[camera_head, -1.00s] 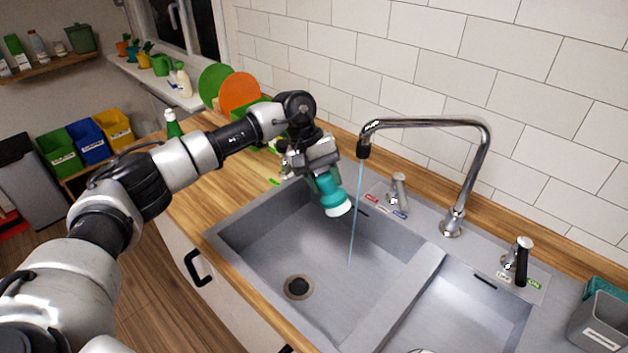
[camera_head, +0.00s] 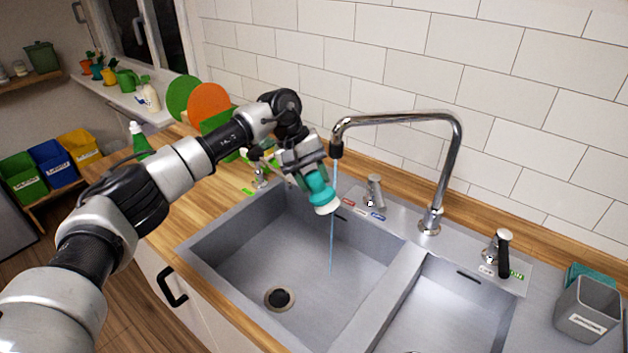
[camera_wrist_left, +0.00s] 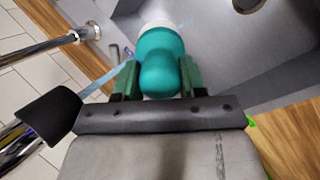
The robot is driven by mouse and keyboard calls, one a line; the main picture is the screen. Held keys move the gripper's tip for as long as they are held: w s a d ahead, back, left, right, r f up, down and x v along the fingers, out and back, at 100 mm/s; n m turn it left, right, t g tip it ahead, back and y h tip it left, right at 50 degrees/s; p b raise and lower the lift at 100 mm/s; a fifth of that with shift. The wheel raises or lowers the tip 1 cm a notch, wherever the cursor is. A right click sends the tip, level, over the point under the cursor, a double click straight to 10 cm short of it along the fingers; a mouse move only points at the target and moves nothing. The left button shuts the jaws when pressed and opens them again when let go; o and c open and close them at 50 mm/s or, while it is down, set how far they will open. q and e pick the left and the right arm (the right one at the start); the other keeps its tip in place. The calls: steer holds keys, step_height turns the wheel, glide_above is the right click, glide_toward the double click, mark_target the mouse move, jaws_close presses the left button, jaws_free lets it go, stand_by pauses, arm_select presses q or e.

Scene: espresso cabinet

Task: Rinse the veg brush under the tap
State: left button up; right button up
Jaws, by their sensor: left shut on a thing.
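The veg brush (camera_head: 322,197) has a teal body with a white end; it also shows in the wrist view (camera_wrist_left: 160,60). My left gripper (camera_head: 312,178) is shut around its teal body, between green fingertips (camera_wrist_left: 158,82). The brush hangs tilted over the left sink basin (camera_head: 300,248), white end downward. The chrome tap (camera_head: 400,118) is running. Its thin blue water stream (camera_head: 332,235) falls just right of the brush in the head view and shows left of it in the wrist view (camera_wrist_left: 95,82). My right gripper is not in view.
The black spout tip (camera_head: 336,150) is close above and right of my gripper. Tap handles (camera_head: 374,190) (camera_head: 498,250) stand behind the basins. A divider (camera_head: 385,285) separates the right basin. A grey caddy (camera_head: 587,308) stands at the right; green and orange boards (camera_head: 209,103) stand behind my arm.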

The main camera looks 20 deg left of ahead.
arm_select(q)
steer(key=s+a+b, duration=0.1)
steer(key=s+a, duration=0.3)
steer(key=s, duration=0.3)
steer(key=shift+b, duration=0.35)
steer(key=shift+a+r, duration=0.1)
stand_by(1.4)
steer(key=s+a+r, duration=0.2)
steer(key=s+r, duration=0.2)
steer(key=shift+s+a, duration=0.2)
stand_by(0.5)
